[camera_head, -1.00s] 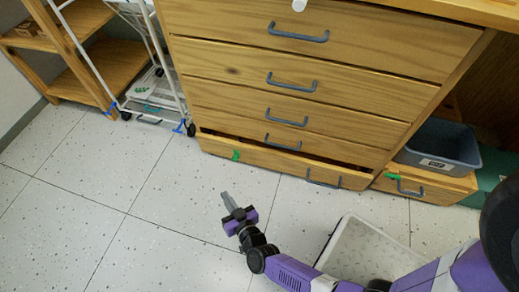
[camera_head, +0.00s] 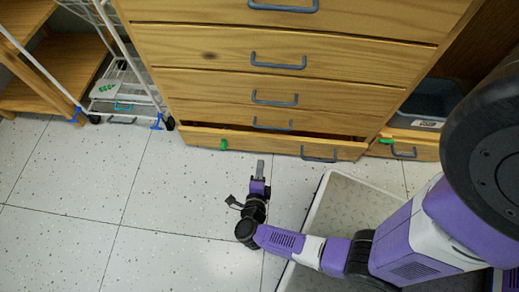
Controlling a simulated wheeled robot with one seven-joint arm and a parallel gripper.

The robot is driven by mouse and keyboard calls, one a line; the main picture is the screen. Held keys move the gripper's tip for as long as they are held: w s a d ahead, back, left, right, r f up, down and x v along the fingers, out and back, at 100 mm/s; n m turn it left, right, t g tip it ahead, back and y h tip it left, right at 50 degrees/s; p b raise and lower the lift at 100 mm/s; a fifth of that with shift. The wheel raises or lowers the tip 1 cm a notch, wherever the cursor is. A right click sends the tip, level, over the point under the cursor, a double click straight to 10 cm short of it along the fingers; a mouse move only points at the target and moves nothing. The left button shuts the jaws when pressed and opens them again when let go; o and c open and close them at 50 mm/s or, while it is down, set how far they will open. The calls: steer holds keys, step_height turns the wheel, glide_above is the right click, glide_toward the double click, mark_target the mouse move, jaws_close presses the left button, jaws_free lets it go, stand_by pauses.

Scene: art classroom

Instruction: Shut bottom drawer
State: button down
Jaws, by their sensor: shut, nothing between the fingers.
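The bottom drawer (camera_head: 265,143) of the wooden cabinet is pulled out a little. A dark gap shows above its front, wider at the right. Its grey handle (camera_head: 320,154) is right of the middle, and a green tag (camera_head: 223,144) is on the left part of its front. My gripper (camera_head: 260,165) is shut and empty. Its fingers point at the drawer front, left of the handle, just below the front's lower edge in the picture. A small space seems to lie between them; exact depth cannot be told.
The upper drawers (camera_head: 280,89) look shut. A white wire cart (camera_head: 130,101) on wheels stands to the left. At the right are a grey bin (camera_head: 428,105) and a low wooden drawer (camera_head: 408,147) with a handle. The floor (camera_head: 100,190) at the left is clear.

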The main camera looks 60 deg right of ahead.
steer(key=b, duration=0.3)
glide_toward(264, 138)
steer(key=x, duration=0.5)
steer(key=shift+f, duration=0.45)
steer(key=shift+w+d+r, duration=0.1)
steer(key=shift+w+d, duration=0.15)
steer(key=shift+d, duration=0.4)
